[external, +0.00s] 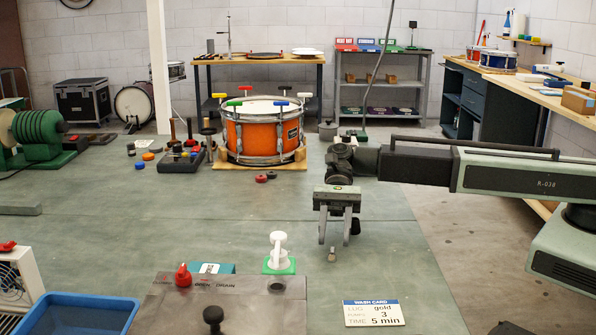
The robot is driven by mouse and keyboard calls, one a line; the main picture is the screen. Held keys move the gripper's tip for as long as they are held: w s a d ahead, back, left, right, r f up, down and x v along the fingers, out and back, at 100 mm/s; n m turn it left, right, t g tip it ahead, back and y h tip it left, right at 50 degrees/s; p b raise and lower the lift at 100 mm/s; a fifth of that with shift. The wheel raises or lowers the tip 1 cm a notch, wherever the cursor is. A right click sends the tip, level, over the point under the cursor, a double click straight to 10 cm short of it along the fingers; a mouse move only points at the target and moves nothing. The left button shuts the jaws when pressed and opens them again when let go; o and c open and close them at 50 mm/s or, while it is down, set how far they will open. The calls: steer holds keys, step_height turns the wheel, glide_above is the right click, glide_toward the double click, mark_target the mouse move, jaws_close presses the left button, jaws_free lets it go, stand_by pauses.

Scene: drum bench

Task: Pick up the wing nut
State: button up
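My gripper (335,240) points down over the right part of the green bench top. Its two fingers are spread apart, with nothing seen between their tips. A small tan object (332,254) shows just below the fingertips, between them in the picture. It may be the wing nut, but it is too small to be sure. I cannot tell whether the fingers touch it.
A white-handled fitting on a green base (278,255) stands left of my gripper. In front lie a grey panel with a red knob (183,276), a wash card (374,313) and a blue tray (83,314). An orange drum (250,138) stands behind. The bench's middle left is clear.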

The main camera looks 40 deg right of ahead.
mark_target(332, 250)
steer(key=b+x, duration=0.1)
steer(key=x, duration=0.3)
steer(key=shift+f, duration=0.15)
jaws_close()
steer(key=shift+w, duration=0.1)
